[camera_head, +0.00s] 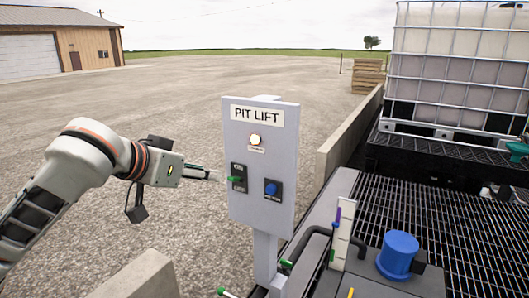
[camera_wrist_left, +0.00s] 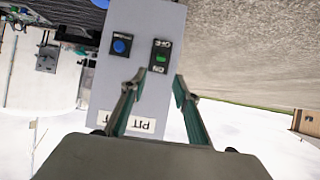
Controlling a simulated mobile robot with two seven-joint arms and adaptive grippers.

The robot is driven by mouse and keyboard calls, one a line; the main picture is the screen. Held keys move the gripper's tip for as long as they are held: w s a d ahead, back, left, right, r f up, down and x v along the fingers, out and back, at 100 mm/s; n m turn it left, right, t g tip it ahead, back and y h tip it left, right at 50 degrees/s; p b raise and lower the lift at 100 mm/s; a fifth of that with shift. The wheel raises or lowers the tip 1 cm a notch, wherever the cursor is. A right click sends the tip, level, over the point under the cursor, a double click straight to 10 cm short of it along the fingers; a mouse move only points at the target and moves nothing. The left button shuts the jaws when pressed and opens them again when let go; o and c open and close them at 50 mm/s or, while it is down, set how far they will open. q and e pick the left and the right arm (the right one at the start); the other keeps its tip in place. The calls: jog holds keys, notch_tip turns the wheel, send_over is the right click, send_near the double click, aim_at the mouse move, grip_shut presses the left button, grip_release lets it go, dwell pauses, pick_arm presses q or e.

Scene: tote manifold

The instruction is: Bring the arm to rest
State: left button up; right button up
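My left arm comes in from the left in the head view. Its gripper (camera_head: 213,174) is held level just left of the grey PIT LIFT control panel (camera_head: 282,145). In the left wrist view, the gripper (camera_wrist_left: 156,84) is open, its two fingers apart with nothing between them. The panel (camera_wrist_left: 193,20) shows upside down there, behind the fingers. A green switch (camera_head: 235,179) sits on a black plate on the panel, close to the fingertips; it also shows in the wrist view (camera_wrist_left: 160,57). I cannot tell whether the fingers touch the panel. My right gripper is not in view.
The panel has a lit lamp (camera_head: 255,140) and a blue button (camera_head: 272,188). Right of it are a blue cap (camera_head: 398,252), a black pipe (camera_head: 305,238), a metal grating (camera_head: 450,235) and a caged white tank (camera_head: 460,65). Open gravel (camera_head: 200,95) lies behind my left arm.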

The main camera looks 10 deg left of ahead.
pick_arm(q)
jog(key=d+f+n+h, duration=0.1)
jog(key=d+f, duration=0.1)
jog(key=f, duration=1.4)
jog(key=d+f, duration=0.2)
jog(key=f, duration=1.3)
jog(key=s+a+f+m+y, duration=0.1)
jog(key=s+a+f+y, duration=0.2)
jog(key=s+f, duration=2)
jog(key=shift+s+a+f+g, duration=0.2)
jog(key=shift+s+f+g, duration=0.2)
jog(key=shift+s, duration=0.2)
